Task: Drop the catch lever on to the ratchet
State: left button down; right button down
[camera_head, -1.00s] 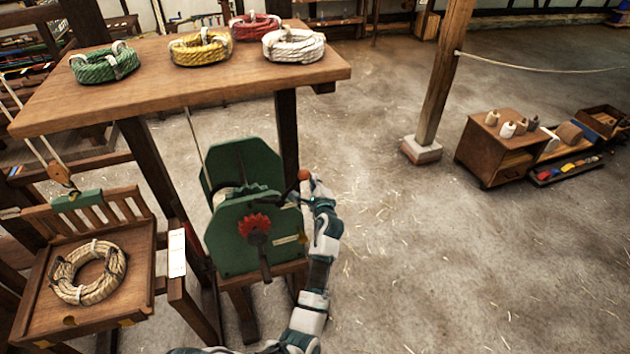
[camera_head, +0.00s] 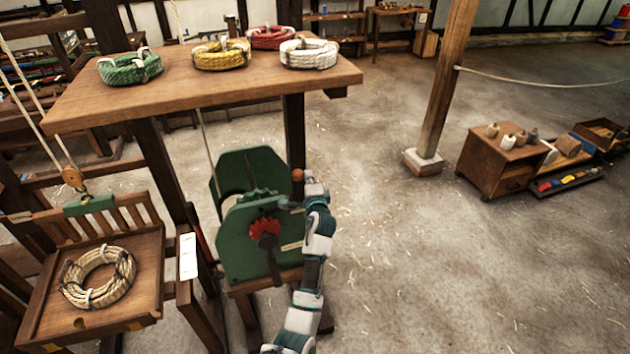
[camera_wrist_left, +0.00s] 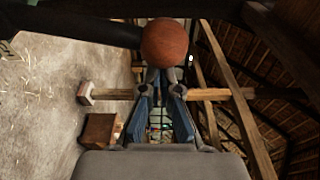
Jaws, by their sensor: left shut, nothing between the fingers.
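An orange-brown ball knob (camera_head: 297,175) stands at the winch's upper right; in the left wrist view the knob (camera_wrist_left: 165,40) joins a dark bar (camera_wrist_left: 95,30), seemingly the catch lever. My left gripper (camera_wrist_left: 163,82) is shut and empty, its fingertips just beneath the knob; I cannot tell whether they touch. In the head view my left gripper (camera_head: 298,196) partly covers the lever. My right gripper is not in view.
A wooden table (camera_head: 200,95) with several rope coils overhangs the winch. At left, a wooden tray (camera_head: 60,325) holds a tan rope coil (camera_head: 98,277), with a pulley (camera_head: 72,177) above. A post (camera_head: 445,95) and a small cabinet (camera_head: 497,162) stand right.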

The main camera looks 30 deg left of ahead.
aim_at(298, 176)
pick_arm(q)
jog(key=shift+s+a+r+n, duration=0.2)
jog(key=shift+s+a+n, duration=0.25)
jog(key=shift+a+n, duration=0.2)
jog(key=shift+s+a+r+n, duration=0.2)
jog(key=shift+s+n, duration=0.1)
jog(key=shift+n, duration=0.05)
jog(key=shift+s+a+r+n, duration=0.15)
jog(key=shift+s+a+n, duration=0.1)
jog(key=shift+s+n, duration=0.2)
jog(key=shift+s+y, duration=0.1)
jog(key=shift+y, duration=0.2)
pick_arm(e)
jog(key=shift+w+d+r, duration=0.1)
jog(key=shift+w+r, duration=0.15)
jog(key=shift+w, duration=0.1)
pick_arm(q)
jog(key=shift+s+a+n, duration=0.1)
jog(key=shift+n, duration=0.15)
jog(key=shift+r, duration=0.15)
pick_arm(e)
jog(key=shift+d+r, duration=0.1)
